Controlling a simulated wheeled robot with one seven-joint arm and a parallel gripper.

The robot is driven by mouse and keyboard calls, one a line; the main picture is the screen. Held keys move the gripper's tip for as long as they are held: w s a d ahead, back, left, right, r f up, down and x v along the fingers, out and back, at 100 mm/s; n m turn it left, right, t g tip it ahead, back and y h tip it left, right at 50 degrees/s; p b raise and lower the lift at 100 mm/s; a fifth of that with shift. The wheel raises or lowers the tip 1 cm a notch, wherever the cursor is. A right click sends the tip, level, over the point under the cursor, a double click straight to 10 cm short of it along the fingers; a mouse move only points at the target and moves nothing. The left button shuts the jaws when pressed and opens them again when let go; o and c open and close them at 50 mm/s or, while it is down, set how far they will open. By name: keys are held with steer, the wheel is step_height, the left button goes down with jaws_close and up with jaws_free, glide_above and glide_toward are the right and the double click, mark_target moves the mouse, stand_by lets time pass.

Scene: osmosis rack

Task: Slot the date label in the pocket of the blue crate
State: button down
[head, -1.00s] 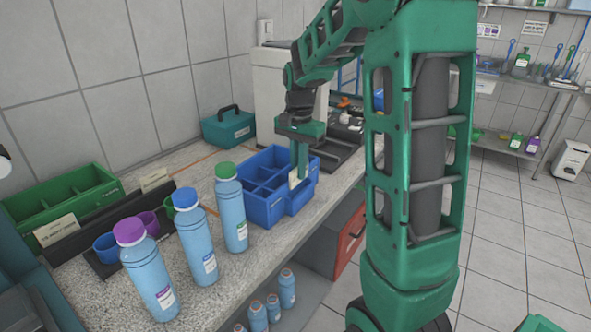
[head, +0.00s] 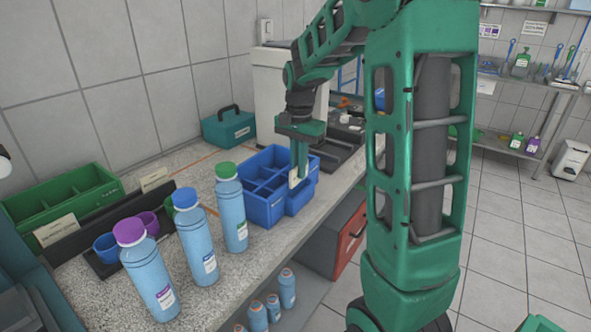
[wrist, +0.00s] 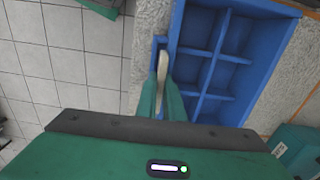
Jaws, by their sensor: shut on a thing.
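The blue crate (head: 263,206) stands on the speckled counter, with several open compartments. It also shows in the wrist view (wrist: 237,47), where a narrow pocket (wrist: 158,42) runs along its outer side. My gripper (head: 301,177) points down at the crate's front side, by the pocket. It is shut on the pale date label (head: 293,179), which appears edge-on between the fingers in the wrist view (wrist: 162,66). The label's end is at the pocket in the wrist view. I cannot tell whether its lower edge is inside the pocket, since the fingers hide part of it.
Three blue bottles with purple, blue and green caps (head: 225,170) stand left of the crate. A green crate (head: 75,198) and a teal toolbox (head: 229,127) are further back. The counter's front edge (head: 262,266) runs close to the crate.

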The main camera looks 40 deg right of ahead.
steer(key=c, duration=1.8)
jaws_free()
steer(key=shift+r, duration=0.1)
step_height(320, 180, up, 11)
steer(key=shift+f, duration=0.2)
steer(key=s+a+f+n, duration=0.1)
steer(key=s+f+n, duration=0.2)
steer(key=s, duration=1.1)
steer(key=s+a+f+n, duration=0.2)
steer(key=s+f+n, duration=0.2)
steer(key=s+f, duration=0.4)
steer(key=s, duration=0.6)
steer(key=shift+s, duration=0.35)
